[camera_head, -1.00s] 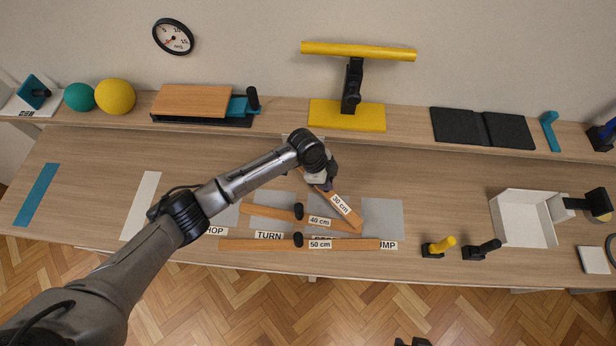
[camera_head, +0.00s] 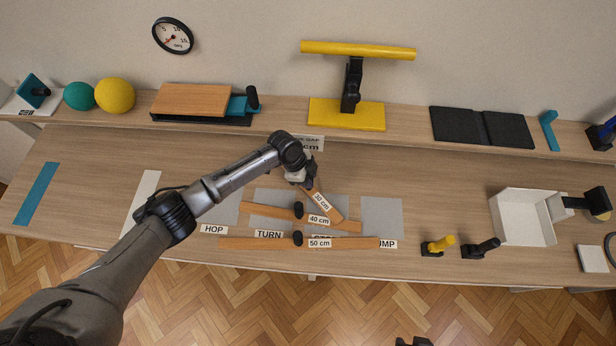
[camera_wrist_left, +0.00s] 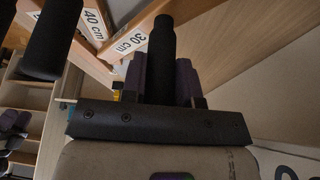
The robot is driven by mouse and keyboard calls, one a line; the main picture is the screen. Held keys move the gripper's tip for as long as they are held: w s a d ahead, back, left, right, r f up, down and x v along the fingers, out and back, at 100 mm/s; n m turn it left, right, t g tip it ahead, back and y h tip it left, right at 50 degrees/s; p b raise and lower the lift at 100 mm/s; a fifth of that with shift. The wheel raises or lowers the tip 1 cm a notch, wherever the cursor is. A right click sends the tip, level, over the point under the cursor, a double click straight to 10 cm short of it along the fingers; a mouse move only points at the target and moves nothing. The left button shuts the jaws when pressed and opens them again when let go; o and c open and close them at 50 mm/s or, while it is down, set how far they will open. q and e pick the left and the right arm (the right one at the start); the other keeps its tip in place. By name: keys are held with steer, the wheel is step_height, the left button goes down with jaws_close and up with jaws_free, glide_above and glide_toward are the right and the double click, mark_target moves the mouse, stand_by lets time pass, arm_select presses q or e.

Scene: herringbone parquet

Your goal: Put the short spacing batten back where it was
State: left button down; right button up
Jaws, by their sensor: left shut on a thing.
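The short batten (camera_head: 322,202), a wooden bar labelled 30 cm, slants down to the right from my left gripper (camera_head: 307,182). My left gripper is shut on its black handle (camera_wrist_left: 161,48), which stands between the fingers in the left wrist view. The batten's lower end overlaps the 40 cm batten (camera_head: 262,210) in the head view; I cannot tell whether they touch. The 50 cm batten (camera_head: 260,243) lies nearer the front edge. Both longer battens have black knobs. The gripper hides the short batten's upper end.
Grey squares (camera_head: 382,217) lie under the battens, with word labels such as HOP (camera_head: 213,229). A small sign (camera_head: 308,143) sits behind my left gripper, partly covered.

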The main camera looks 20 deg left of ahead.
arm_select(q)
steer(key=shift+w+a+r, duration=0.1)
steer(key=shift+f, duration=0.4)
steer(key=c, duration=0.9)
jaws_free()
steer(key=shift+o, duration=0.2)
steer(key=shift+a+r, duration=0.1)
steer(key=shift+r, duration=0.6)
steer(key=p+v, duration=0.1)
steer(key=v, duration=1)
steer(key=shift+r, duration=0.2)
